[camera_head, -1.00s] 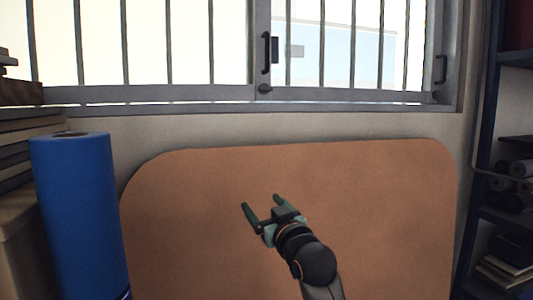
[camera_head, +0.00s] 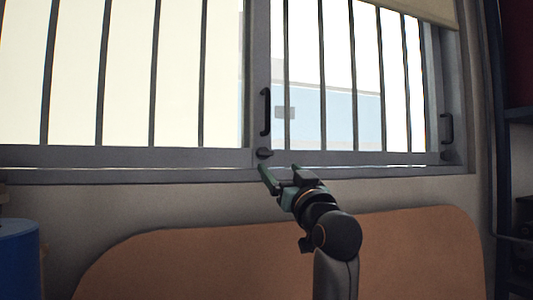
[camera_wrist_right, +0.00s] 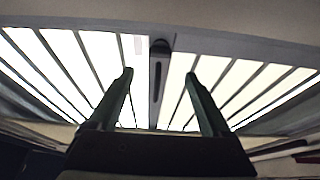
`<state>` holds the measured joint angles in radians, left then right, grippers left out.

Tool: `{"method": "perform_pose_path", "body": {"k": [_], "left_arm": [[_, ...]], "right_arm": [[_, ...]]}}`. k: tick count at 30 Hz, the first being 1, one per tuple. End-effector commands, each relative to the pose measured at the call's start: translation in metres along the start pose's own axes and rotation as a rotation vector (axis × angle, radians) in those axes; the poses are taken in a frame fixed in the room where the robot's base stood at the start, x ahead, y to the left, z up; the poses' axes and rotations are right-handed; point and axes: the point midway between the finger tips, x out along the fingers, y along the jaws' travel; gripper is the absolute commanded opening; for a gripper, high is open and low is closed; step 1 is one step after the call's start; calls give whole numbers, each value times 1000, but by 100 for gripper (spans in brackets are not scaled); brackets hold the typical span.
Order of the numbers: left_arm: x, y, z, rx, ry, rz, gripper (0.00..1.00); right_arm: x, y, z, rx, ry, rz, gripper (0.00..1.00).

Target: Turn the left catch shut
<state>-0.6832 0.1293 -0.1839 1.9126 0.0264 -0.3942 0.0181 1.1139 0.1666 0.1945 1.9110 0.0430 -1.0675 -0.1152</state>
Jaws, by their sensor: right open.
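The left catch (camera_head: 264,153) is a small dark knob low on the window's middle upright, below a black pull handle (camera_head: 265,112). In the right wrist view the catch (camera_wrist_right: 160,46) shows dark beyond the fingertips, in line with the space between them. Its exact turn is too small to tell. My right gripper (camera_head: 280,171) is open and empty, just below and right of the catch in the head view, with no visible contact. It also shows in the right wrist view (camera_wrist_right: 159,75). My left gripper is out of view.
Another catch (camera_head: 447,155) sits at the window's right end under a second handle (camera_head: 446,128). A window sill (camera_head: 130,175) runs below the frame. A brown rounded board (camera_head: 200,262) stands below it. A blue roll (camera_head: 18,258) is at left, dark shelves (camera_head: 522,190) at right.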

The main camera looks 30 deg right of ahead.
Motion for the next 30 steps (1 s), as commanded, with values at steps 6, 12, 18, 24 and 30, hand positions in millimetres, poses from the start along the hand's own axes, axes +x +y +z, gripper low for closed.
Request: {"method": "perform_pose_path", "body": {"k": [6, 12, 18, 24, 30], "left_arm": [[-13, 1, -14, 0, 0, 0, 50], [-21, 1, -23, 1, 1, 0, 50], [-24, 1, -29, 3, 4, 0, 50], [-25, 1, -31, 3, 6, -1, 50], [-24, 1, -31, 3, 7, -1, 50]], "right_arm": [[43, 0, -3, 1, -4, -1, 82], [74, 0, -2, 1, -3, -1, 82], [92, 0, -1, 0, -1, 0, 82], [96, 0, 0, 0, 0, 0, 82], [96, 0, 0, 0, 0, 0, 82]]}}
